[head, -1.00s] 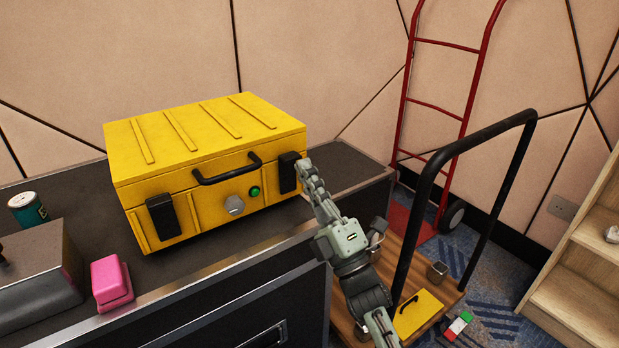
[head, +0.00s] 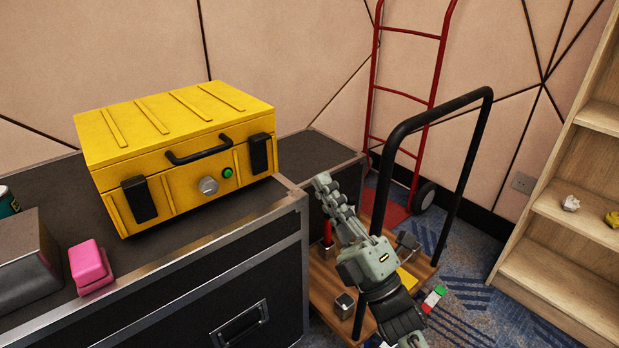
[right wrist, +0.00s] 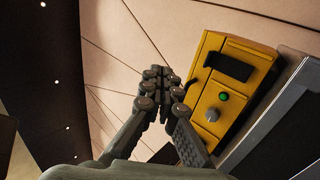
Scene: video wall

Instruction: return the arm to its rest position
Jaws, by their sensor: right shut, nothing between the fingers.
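My right gripper (head: 326,186) is shut and empty in the head view. It is off to the right of the black case's front corner, above the wooden cart, and clear of the yellow case. In the right wrist view its fingers (right wrist: 158,75) meet at the tips. The yellow case (head: 180,150) stands closed on the black flight case (head: 190,272), with a dark handle, two black latches, a grey knob and a green button on its front. It also shows in the right wrist view (right wrist: 212,95), right of the fingers. My left gripper is not in view.
A pink block (head: 90,266) and a grey metal box (head: 25,262) lie left on the black case. The cart's black push bar (head: 398,160) rises close beside my right arm. A red hand truck (head: 436,70) and wooden shelves (head: 560,215) stand behind and right.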

